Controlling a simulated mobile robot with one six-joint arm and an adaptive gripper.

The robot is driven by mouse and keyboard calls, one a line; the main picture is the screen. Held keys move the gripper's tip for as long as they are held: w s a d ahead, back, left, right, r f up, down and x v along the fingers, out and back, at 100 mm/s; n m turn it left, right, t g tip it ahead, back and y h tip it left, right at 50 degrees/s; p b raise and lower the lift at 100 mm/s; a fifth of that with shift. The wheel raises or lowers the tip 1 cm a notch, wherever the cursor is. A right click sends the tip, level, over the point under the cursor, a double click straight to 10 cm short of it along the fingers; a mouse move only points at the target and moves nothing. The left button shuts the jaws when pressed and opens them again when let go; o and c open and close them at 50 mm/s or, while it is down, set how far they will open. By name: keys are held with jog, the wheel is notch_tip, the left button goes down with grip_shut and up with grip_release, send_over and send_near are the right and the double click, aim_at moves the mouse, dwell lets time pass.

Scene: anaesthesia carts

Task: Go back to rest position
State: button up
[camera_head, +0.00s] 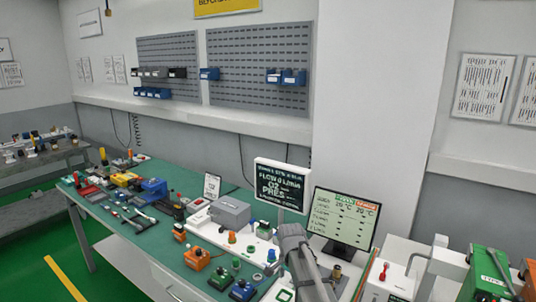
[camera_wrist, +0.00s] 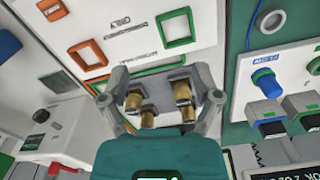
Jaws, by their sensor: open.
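My gripper (camera_wrist: 160,105) is open in the wrist view, its grey fingers spread apart. Brass-coloured parts show at the fingers; I cannot tell whether they all belong to the gripper. Nothing is clearly held. Behind it is a white panel (camera_wrist: 122,58) with a green square outline (camera_wrist: 177,40) and orange outlines (camera_wrist: 88,54). In the head view my grey arm reaches over the front right of the green workbench (camera_head: 175,190); the fingertips cannot be made out there.
A monitor (camera_head: 343,216), a dark sign (camera_head: 282,184) and a grey box (camera_head: 230,211) stand near the arm. Orange (camera_head: 197,258) and blue (camera_head: 243,290) blocks lie on the bench. A blue knob (camera_wrist: 265,82) is right of my gripper.

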jog(key=s+d+f+n+b, duration=0.2)
jog(key=s+d+n, duration=0.1)
jog(key=s, duration=0.2)
jog(key=s+d+f+n+b, duration=0.2)
jog(key=s+d+n, duration=0.1)
jog(key=s, duration=0.3)
jog(key=s+d+f+n+b, duration=0.2)
jog(key=s+d+f+n, duration=0.1)
jog(key=s, duration=0.3)
jog(key=shift+s+d, duration=0.15)
jog(key=shift+d, duration=0.2)
jog(key=shift+s+d+n, duration=0.2)
jog(key=shift+s+n, duration=0.1)
jog(key=shift+c, duration=0.2)
dwell(0.4)
